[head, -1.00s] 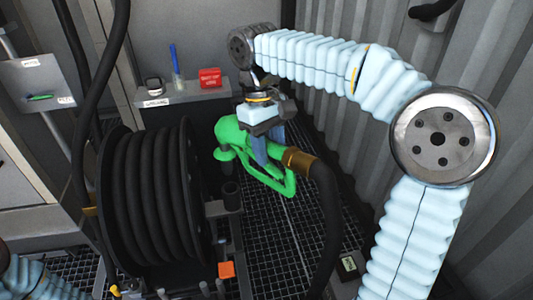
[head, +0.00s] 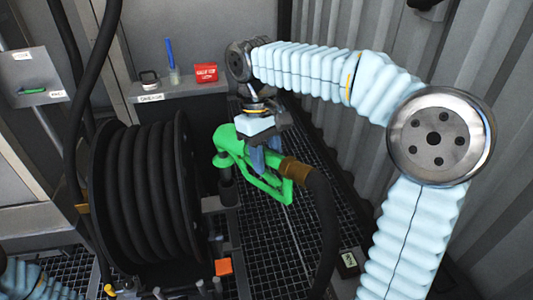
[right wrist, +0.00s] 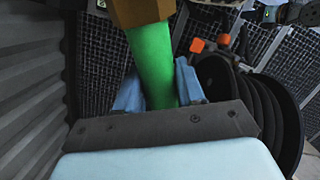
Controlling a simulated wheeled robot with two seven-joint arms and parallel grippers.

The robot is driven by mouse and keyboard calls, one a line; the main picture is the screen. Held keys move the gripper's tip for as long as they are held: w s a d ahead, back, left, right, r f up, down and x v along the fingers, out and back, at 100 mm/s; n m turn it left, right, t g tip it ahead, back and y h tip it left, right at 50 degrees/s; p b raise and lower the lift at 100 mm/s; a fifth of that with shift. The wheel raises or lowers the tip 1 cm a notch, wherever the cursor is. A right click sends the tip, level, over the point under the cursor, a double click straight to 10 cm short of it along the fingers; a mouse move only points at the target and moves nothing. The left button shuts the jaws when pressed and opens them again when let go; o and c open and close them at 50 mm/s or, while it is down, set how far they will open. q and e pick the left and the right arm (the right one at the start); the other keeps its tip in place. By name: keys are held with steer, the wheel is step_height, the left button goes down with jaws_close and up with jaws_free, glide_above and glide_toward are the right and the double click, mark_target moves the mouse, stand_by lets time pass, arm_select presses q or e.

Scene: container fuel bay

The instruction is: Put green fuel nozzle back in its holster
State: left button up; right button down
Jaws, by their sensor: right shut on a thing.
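The green fuel nozzle (head: 238,146) hangs in my right gripper (head: 264,158), with its brass collar (head: 297,170) and black hose toward the right. In the right wrist view, the blue fingers (right wrist: 158,88) close around the green nozzle body (right wrist: 152,62). The nozzle's spout end points down at the left, directly over or at the mouth of a dark upright tube (head: 227,190), which looks like the holster. I cannot tell whether the tip is inside it. My left gripper is out of view; only part of that arm shows at the lower left.
A large black hose reel (head: 150,200) stands close to the left of the tube. An orange block (head: 223,267) is in front. A shelf (head: 190,92) behind carries a red box (head: 206,73) and small items. A corrugated wall (head: 345,110) bounds the right, over grated floor.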

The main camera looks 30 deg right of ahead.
steer(key=shift+f, duration=0.2)
stand_by(0.4)
steer(key=shift+f+b, duration=0.9)
steer(key=shift+f, duration=0.65)
